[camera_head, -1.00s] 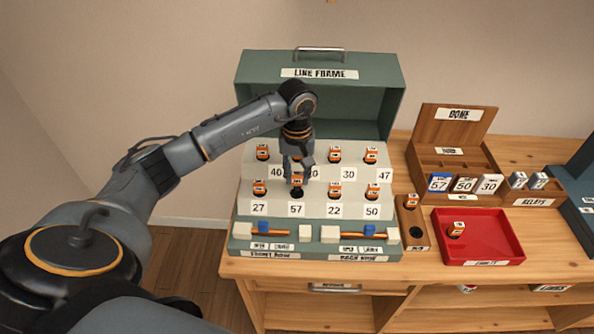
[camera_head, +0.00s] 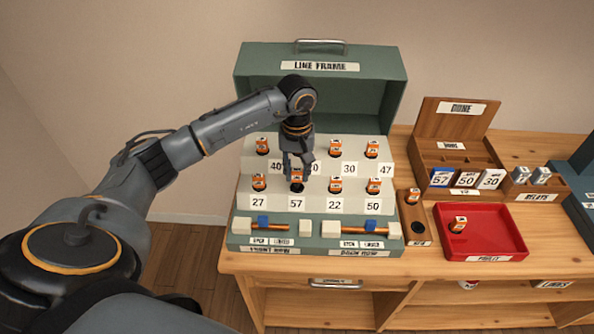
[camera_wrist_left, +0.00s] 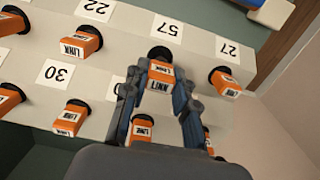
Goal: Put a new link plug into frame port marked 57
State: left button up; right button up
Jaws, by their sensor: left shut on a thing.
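My left gripper (camera_head: 298,172) is shut on an orange-and-white link plug (camera_head: 297,177) at the port above the 57 label (camera_head: 297,204). In the left wrist view the plug (camera_wrist_left: 160,76) is between the fingertips (camera_wrist_left: 160,84), with a black round base (camera_wrist_left: 160,53) just beyond it, in line with the 57 label (camera_wrist_left: 168,28). I cannot tell how deep it sits. The wooden new-plug holder holds one plug (camera_head: 412,196) and has one empty hole (camera_head: 418,227). Another plug (camera_head: 458,224) lies in the red tray (camera_head: 500,246). My right gripper is not in view.
The line frame (camera_head: 320,90) has neighbouring plugs at 27 (camera_head: 259,183) and 22 (camera_head: 335,186), close to the fingers. Blue sliders (camera_head: 263,220) (camera_head: 371,224) sit on the front panel. The wooden done box (camera_head: 455,130) and number cards (camera_head: 466,180) stand at right.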

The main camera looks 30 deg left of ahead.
pick_arm(q)
jog(key=shift+f+b, duration=0.1)
jog(key=shift+b, duration=0.2)
dwell(0.7)
dwell(0.4)
jog(key=shift+f+b, duration=1.2)
jog(key=shift+b, duration=0.1)
jog(key=o, duration=1.3)
jog(key=shift+r+p, duration=0.55)
jog(key=shift+r, duration=0.4)
jog(key=shift+r+p, duration=1.45)
jog(key=shift+r, duration=1.4)
